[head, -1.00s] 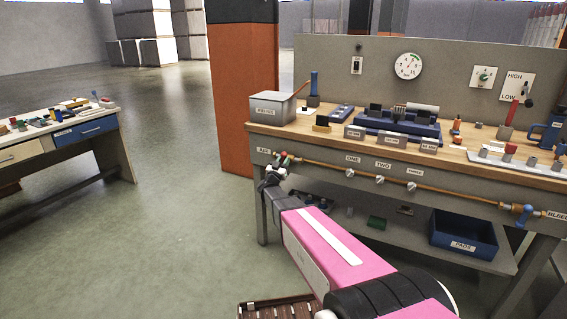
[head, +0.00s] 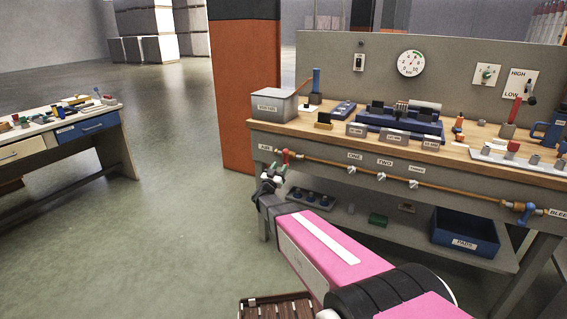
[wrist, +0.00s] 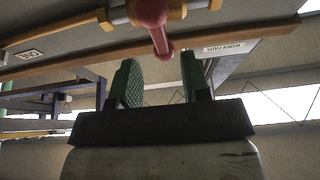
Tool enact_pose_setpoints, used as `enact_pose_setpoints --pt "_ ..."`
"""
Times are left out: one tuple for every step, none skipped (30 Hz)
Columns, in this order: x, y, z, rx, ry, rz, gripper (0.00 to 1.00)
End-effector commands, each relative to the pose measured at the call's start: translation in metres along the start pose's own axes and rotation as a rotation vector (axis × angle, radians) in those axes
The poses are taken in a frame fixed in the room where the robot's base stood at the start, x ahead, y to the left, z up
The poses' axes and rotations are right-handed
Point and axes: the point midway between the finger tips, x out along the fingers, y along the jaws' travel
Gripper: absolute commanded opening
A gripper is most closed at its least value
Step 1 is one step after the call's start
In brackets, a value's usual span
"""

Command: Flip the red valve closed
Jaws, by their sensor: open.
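The red valve (head: 285,156) sits at the left end of the copper pipe on the bench's front panel. In the wrist view the red valve (wrist: 152,14) sits on the pipe between brass fittings, and its handle sticks out across the pipe line towards my gripper. My gripper (head: 272,172) is just below and left of the valve in the head view. In the wrist view my gripper (wrist: 160,75) is open and empty, its green-padded fingers apart. The handle's rounded end lies between the finger lines, a little beyond the tips, with no contact visible.
The pipe (head: 335,165) runs right past small silver valves (head: 380,179) to a blue valve (head: 524,212). The workbench top (head: 330,127) holds blocks and a grey box (head: 272,106). A blue bin (head: 464,240) stands on the lower shelf. Open floor lies left.

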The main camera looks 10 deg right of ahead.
Motion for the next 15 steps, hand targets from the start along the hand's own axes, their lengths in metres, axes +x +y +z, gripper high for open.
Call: enact_pose_setpoints --pt "-0.011 0.001 -0.001 0.000 0.000 0.000 0.43" --pt "-0.015 0.001 -0.001 0.000 0.000 0.000 0.43" --pt "-0.021 0.001 -0.001 0.000 -0.001 0.000 0.43" --pt "-0.025 0.001 0.000 0.000 -0.001 -0.001 0.43" --pt "-0.029 0.001 0.000 0.000 -0.001 0.000 0.43" --pt "-0.033 0.001 0.000 0.000 -0.001 0.001 0.43" --pt "-0.035 0.001 0.000 0.001 -0.001 0.001 0.43" --pt "-0.037 0.001 0.000 0.001 0.000 0.002 0.43" --pt "-0.039 0.001 0.000 0.001 0.000 0.002 0.43" --pt "-0.040 0.001 0.000 0.001 0.000 0.002 0.43" --pt "-0.041 0.001 0.000 0.001 0.000 0.002 0.43" --pt "-0.042 0.001 0.000 0.001 0.000 0.002 0.43" --pt "-0.042 0.001 0.000 0.001 0.000 0.002 0.43" --pt "-0.042 0.001 0.000 0.001 0.000 0.002 0.43" --pt "-0.042 0.001 0.000 0.001 0.000 0.002 0.43"
